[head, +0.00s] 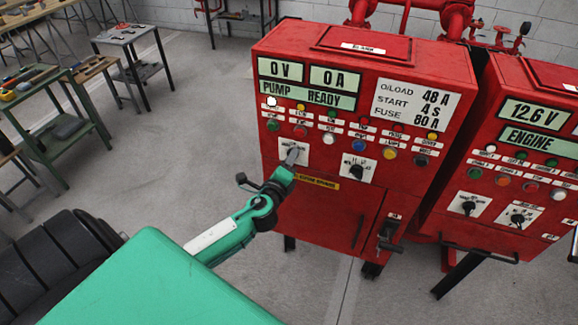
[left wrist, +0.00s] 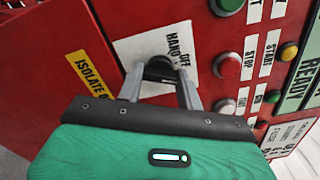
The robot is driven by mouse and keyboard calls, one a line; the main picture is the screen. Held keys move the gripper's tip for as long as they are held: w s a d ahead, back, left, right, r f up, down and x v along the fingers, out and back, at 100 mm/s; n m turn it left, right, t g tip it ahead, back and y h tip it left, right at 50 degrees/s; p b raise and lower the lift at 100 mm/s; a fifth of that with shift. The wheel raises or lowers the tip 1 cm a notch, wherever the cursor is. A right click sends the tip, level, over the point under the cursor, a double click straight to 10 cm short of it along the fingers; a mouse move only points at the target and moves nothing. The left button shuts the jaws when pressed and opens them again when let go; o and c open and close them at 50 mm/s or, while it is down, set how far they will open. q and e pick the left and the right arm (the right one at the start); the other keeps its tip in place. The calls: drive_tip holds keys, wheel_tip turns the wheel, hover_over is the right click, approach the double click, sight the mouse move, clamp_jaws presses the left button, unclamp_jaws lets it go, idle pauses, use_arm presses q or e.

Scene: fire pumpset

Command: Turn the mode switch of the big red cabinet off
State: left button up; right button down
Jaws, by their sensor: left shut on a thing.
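The big red cabinet (head: 312,225) stands in the middle of the head view, with displays and lamps on its front. Its mode switch is a black knob on a white plate at the left of the panel; the gripper mostly hides it in the head view. In the left wrist view the knob (left wrist: 160,67) sits between my fingers, with "OFF" and "HAND" printed on the white plate (left wrist: 135,47). My left gripper (head: 292,156) reaches the plate and is shut on the knob, as the left wrist view (left wrist: 160,85) also shows. I cannot tell exactly where the knob points. My right gripper is not in view.
A second black switch (head: 356,171) sits right of the gripper. Coloured buttons and lamps line the panel above. Another red cabinet (head: 500,90) stands at the right. A green workbench (head: 45,155) and a small table (head: 124,34) stand at the left; grey floor lies between.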

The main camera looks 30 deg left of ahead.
use_arm(q)
drive_tip(key=shift+n+b, duration=1.15)
drive_tip(key=shift+n, duration=1.25)
drive_tip(key=o, duration=1)
